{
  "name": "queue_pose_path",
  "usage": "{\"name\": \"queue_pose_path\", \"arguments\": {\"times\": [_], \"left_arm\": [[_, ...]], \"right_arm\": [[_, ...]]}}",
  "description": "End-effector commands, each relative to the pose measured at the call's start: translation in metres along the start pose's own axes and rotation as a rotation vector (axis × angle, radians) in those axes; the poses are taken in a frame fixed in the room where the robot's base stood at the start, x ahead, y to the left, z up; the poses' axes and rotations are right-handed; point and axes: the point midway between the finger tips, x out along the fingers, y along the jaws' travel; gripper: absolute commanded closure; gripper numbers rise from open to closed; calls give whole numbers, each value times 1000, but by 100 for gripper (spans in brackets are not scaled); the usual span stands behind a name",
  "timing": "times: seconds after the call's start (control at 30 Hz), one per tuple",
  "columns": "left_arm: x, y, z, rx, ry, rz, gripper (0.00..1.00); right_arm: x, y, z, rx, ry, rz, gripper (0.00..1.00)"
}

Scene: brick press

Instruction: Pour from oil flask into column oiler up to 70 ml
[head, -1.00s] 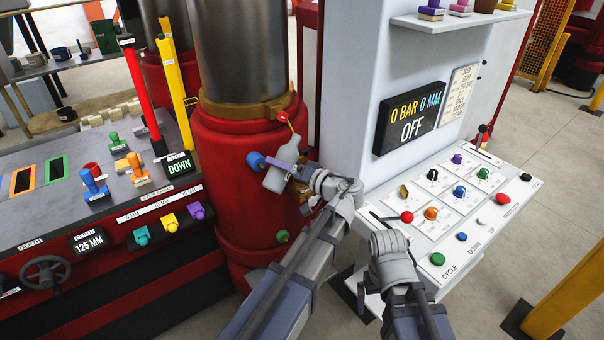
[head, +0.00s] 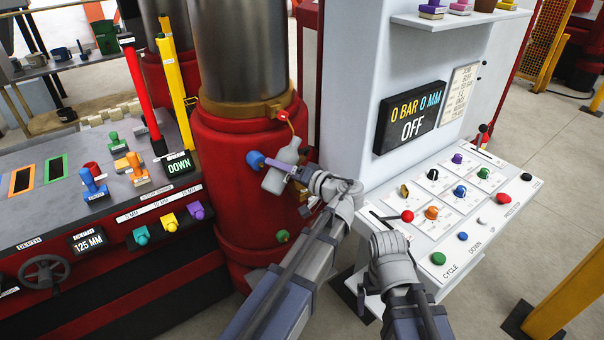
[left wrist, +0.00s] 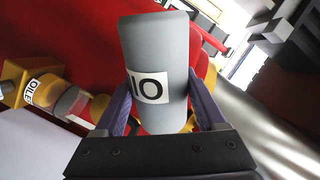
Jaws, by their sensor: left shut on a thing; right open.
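The oil flask (head: 280,172) is a grey bottle, held tilted in front of the red press column. My left gripper (head: 288,168) is shut on it. In the left wrist view the flask (left wrist: 155,60) stands between the two purple fingers, with part of a white label showing. The column oiler (left wrist: 72,102) shows left of the flask there, with a brass-coloured block, a clear cup and a label; it is mostly hidden behind my gripper in the head view. No stream or oil level can be made out. My right gripper (head: 380,222) is open and empty over the control panel's left edge.
The sloping control panel (head: 455,205) has several coloured knobs and buttons; a red-knobbed lever (head: 407,217) is close to my right gripper. The display (head: 410,118) reads 0 BAR 0 MM OFF. A blue knob (head: 256,160) juts from the column beside the flask.

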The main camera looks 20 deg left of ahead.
Motion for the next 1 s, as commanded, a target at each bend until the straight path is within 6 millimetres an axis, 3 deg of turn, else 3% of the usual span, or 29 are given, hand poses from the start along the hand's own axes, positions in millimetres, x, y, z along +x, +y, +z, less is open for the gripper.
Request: {"name": "queue_pose_path", "arguments": {"times": [1.0], "left_arm": [[-1, -6, -1, 61, -9, -1, 100]], "right_arm": [[-7, 1, 0, 0, 0, 0, 0]]}}
